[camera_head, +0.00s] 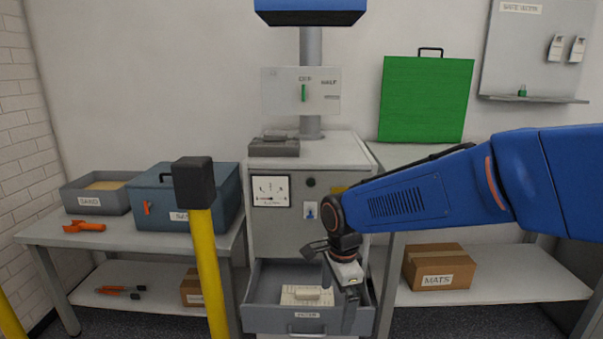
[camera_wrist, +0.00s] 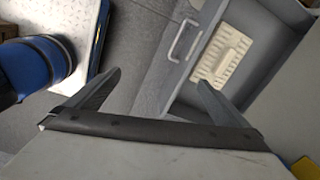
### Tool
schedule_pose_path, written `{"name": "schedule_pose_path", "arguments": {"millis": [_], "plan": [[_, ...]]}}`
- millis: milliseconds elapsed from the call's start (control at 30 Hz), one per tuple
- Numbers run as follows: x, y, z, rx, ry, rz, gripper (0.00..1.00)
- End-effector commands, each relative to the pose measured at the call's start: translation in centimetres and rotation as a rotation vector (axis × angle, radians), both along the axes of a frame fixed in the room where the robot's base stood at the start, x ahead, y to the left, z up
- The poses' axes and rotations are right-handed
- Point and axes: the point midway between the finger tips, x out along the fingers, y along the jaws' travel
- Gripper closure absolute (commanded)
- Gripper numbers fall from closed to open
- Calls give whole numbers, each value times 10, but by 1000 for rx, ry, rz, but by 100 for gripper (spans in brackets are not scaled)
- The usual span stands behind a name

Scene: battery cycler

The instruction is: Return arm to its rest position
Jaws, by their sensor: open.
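My blue arm reaches in from the right in the head view. My gripper (camera_head: 333,272) hangs at its end, in front of the grey cabinet and over the right side of the open drawer (camera_head: 268,322). In the wrist view my gripper (camera_wrist: 150,92) shows two dark fingers spread wide apart, with nothing between them. The open drawer also shows in the wrist view (camera_wrist: 265,45), beyond the right finger. A pale slotted block (camera_head: 307,296) lies in the drawer, apart from the fingers; it also shows in the wrist view (camera_wrist: 222,57).
A yellow post with a black top (camera_head: 205,240) stands in front. A left table holds a grey tray (camera_head: 97,190) and a blue box (camera_head: 185,190). On the right, a green case (camera_head: 425,98) stands above a shelf with a MATS box (camera_head: 438,267).

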Motion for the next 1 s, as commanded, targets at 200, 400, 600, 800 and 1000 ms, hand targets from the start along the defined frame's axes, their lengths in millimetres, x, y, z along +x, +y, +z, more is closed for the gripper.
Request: {"name": "schedule_pose_path", "arguments": {"millis": [200,400,600,800,1000], "plan": [[-24,-50,27,-2,-69,211,0],[-55,-97,47,-32,-142,449,0],[-91,-137,60,-88,-212,686,0],[-129,-170,65,-170,-270,920,0],[-165,-194,64,-267,-308,1135,0]]}}
